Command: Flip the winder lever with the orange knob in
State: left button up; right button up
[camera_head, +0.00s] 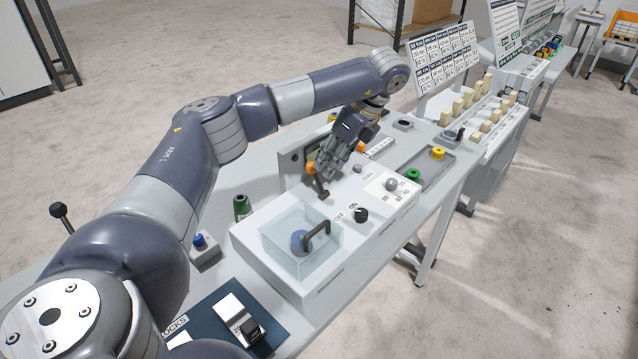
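An orange knob (311,168) shows at the left edge of my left gripper (326,176), over the back part of the white machine housing. A short dark lever piece (322,190) shows just below the fingers. Another orange part (361,147) shows on the right side of the gripper. My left gripper points down at this spot, with its fingers right beside or over the orange knob. Its fingers hide much of the mechanism, and I cannot tell whether they touch the knob or how far apart they are. My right gripper is not in view.
A tray (447,164) with yellow and green spools lies to the right.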

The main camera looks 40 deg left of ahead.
aim_at(319, 181)
pick_arm(q)
jog(key=x, duration=0.4)
jog(key=shift+w+a+f+p, duration=0.1)
jog(key=shift+w+a+p, duration=0.05)
jog(key=shift+p, duration=0.2)
jog(key=shift+x, duration=0.8)
jog(key=shift+p+x, duration=0.5)
jog(key=shift+x, duration=0.75)
jog(key=shift+w+f, duration=0.1)
jog(key=shift+f, duration=0.2)
grip_shut()
jog(key=shift+r, duration=0.1)
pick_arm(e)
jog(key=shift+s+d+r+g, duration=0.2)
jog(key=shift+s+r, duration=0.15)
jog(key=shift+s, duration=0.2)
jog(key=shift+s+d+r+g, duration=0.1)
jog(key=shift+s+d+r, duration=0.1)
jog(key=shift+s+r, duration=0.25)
